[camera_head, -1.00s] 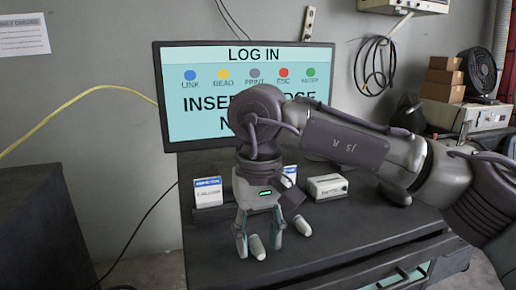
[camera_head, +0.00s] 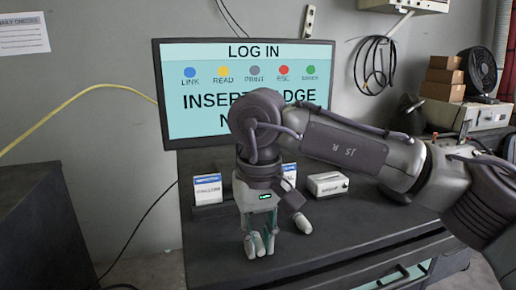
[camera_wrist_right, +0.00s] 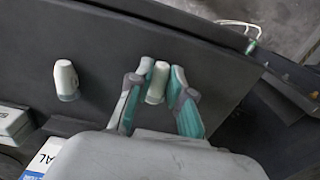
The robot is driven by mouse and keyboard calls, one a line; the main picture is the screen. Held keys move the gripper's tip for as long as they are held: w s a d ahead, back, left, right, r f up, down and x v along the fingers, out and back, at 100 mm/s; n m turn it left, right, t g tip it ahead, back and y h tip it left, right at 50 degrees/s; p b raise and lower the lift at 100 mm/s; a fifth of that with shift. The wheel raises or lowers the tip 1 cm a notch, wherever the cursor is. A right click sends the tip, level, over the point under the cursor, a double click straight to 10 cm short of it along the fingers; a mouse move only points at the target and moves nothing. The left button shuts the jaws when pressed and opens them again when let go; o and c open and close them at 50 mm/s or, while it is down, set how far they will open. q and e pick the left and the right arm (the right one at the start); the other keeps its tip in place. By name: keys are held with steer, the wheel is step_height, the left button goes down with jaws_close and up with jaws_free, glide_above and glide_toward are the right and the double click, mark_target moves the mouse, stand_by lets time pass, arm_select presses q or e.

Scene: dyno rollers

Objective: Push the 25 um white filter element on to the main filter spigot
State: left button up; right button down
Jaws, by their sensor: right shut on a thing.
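A small white filter element (camera_head: 259,246) stands upright on the dark cabinet top, near its front edge. My right gripper (camera_head: 258,240) points down and is shut on it, one finger on each side. In the right wrist view the white element (camera_wrist_right: 158,82) shows between the teal-lined fingers (camera_wrist_right: 157,96). A second white element (camera_head: 303,223) stands apart to the right; it also shows in the right wrist view (camera_wrist_right: 66,80). I cannot read a micron rating on either. I cannot make out the main filter spigot. My left gripper is not in view.
Blue-and-white labelled boxes (camera_head: 207,190) and a pale instrument block (camera_head: 328,184) stand at the back of the cabinet top (camera_head: 370,222). A log-in screen (camera_head: 185,110) stands behind. The front right of the top is clear.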

mark_target(259, 244)
steer(key=shift+r+p, duration=2.45)
steer(key=shift+r, duration=0.5)
